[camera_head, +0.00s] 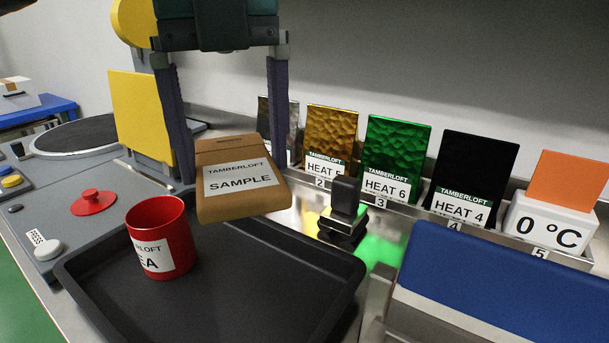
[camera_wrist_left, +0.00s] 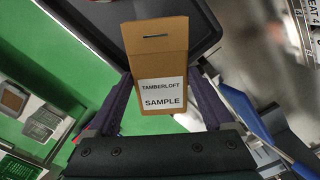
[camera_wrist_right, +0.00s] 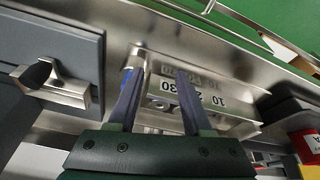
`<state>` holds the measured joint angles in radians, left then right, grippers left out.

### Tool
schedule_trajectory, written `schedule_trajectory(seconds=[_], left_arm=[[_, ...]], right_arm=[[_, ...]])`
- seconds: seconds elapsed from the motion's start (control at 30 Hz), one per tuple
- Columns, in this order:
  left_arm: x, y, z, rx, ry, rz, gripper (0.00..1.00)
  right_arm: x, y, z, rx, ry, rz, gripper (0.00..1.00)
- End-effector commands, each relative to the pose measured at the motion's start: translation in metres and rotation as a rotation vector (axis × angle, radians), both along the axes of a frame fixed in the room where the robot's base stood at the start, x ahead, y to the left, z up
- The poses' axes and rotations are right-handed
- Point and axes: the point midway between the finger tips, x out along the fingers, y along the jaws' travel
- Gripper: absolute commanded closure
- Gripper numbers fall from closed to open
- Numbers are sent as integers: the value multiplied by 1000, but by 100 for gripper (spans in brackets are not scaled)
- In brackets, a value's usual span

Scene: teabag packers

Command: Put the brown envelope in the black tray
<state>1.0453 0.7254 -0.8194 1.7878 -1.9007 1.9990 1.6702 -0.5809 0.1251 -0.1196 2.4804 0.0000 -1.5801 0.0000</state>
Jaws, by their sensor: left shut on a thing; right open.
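The brown envelope (camera_head: 217,148), with a white label reading "SAMPLE", is held between the fingers of my left gripper (camera_head: 232,172). My left gripper is shut on it. A red cup (camera_head: 160,240) with a white label stands in the tray's left part. My right gripper (camera_wrist_right: 160,92) is open and empty near a metal fitting; it is not in the head view.
Several upright packets, including a gold one (camera_head: 331,138), a green one (camera_head: 396,145) and a black one (camera_head: 463,165), stand in a metal rack behind. A blue-topped block (camera_head: 500,275) is right of the tray. The tray's front and right are clear.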

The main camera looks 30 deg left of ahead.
Motion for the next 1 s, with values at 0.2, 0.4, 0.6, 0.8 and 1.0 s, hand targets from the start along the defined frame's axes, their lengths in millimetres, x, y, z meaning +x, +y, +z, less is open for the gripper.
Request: schedule_trajectory(seconds=[0.2,0.4,0.6,0.8,1.0], left_arm=[[0,3,-12,0,5,240,66],[-2,3,-54,-1,13,273,66],[-2,4,-111,2,14,273,66],[-2,4,-155,3,10,271,66],[-1,4,-173,2,7,271,66]], right_arm=[[0,1,-8,5,0,-3,50],[0,2,-24,8,0,-4,50],[0,2,-37,8,1,-5,50],[0,2,-39,7,1,-4,50],[0,2,-40,8,0,-4,50]])
